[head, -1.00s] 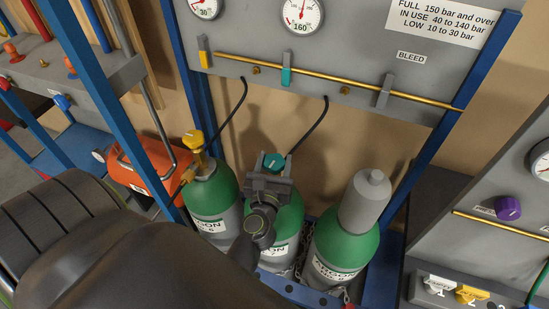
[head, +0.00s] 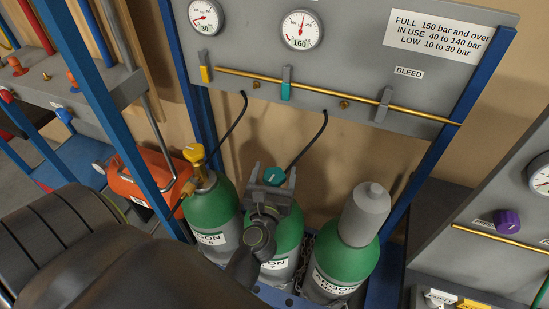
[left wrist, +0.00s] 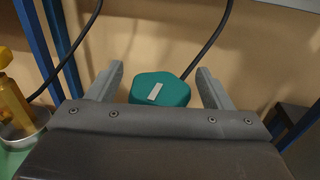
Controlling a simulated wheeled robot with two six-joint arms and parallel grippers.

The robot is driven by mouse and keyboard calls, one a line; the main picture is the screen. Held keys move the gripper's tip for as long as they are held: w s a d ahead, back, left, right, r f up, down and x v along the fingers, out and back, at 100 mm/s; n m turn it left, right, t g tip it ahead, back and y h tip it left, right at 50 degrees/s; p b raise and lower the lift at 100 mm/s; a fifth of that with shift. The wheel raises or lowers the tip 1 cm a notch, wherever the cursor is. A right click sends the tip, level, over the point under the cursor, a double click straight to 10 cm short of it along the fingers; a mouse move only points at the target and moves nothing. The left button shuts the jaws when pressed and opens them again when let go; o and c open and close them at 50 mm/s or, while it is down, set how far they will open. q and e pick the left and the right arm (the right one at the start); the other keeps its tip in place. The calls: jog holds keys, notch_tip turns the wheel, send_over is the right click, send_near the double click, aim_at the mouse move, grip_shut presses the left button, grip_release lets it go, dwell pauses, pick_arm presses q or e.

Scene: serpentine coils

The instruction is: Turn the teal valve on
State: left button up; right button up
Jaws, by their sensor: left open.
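The teal valve (head: 274,176) is a rounded knob on top of the middle green cylinder (head: 289,232). It also shows in the left wrist view as a teal cap (left wrist: 160,90) with a small pale mark on top. My left gripper (head: 273,168) is open, with one finger on each side of the knob. In the left wrist view a gap shows between the knob and each finger. The gripper body hides the knob's lower part and stem. My right gripper is not in view.
A cylinder with a yellow valve (head: 193,153) stands to the left, and a capped cylinder (head: 345,250) to the right. The gauge panel (head: 345,55), with a teal lever (head: 286,84) and a brass pipe, is behind. Thin black hoses (head: 309,145) hang from it.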

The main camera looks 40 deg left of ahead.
aim_at(275, 174)
pick_arm(q)
notch_tip(275, 174, up, 9)
jog(key=p, duration=0.5)
